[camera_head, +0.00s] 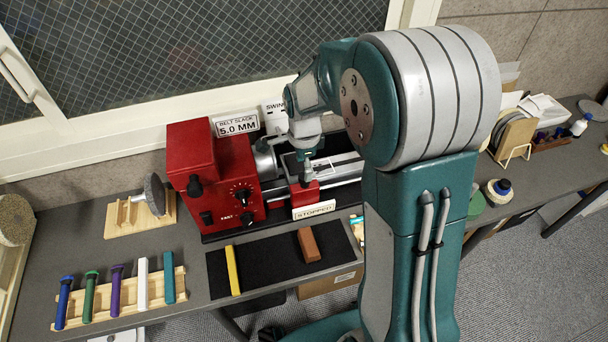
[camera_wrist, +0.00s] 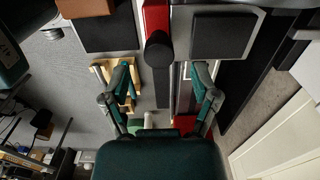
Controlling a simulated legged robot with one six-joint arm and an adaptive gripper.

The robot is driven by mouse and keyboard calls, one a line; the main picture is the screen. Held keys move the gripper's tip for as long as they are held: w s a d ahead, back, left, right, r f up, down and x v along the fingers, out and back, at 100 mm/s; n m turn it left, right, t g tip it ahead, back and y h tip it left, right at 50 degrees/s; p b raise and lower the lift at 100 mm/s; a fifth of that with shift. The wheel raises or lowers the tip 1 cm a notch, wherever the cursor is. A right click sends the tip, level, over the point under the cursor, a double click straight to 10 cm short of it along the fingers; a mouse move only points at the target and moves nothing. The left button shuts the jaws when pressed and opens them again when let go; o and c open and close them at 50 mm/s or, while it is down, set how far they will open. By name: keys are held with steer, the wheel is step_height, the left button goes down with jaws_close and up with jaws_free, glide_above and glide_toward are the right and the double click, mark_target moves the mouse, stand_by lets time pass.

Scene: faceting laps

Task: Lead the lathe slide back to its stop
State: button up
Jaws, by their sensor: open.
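The red lathe (camera_head: 215,172) stands on the bench against the wall. Its red slide (camera_head: 304,194) sits on the pale bed rails right of the headstock, partly hidden by my gripper. My gripper (camera_head: 307,174) points down just above the slide; whether it touches is unclear in the head view. In the wrist view my gripper (camera_wrist: 163,70) has its fingers spread. A dark round-ended part (camera_wrist: 158,52) below a red strip (camera_wrist: 155,16) lies between the fingers in the picture, with no clear contact. The slide's stop cannot be picked out.
A "STOPPED" sign (camera_head: 314,209) is in front of the slide. A "BELT SLACK 5.0 MM" sign (camera_head: 236,124) stands behind the lathe. A black mat (camera_head: 270,262) holds a yellow stick (camera_head: 232,270) and a brown block (camera_head: 308,245). A wooden rack (camera_head: 100,314) of coloured sticks is left.

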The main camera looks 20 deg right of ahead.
steer(key=shift+f, duration=1.95)
steer(key=shift+d, duration=0.1)
jaws_close()
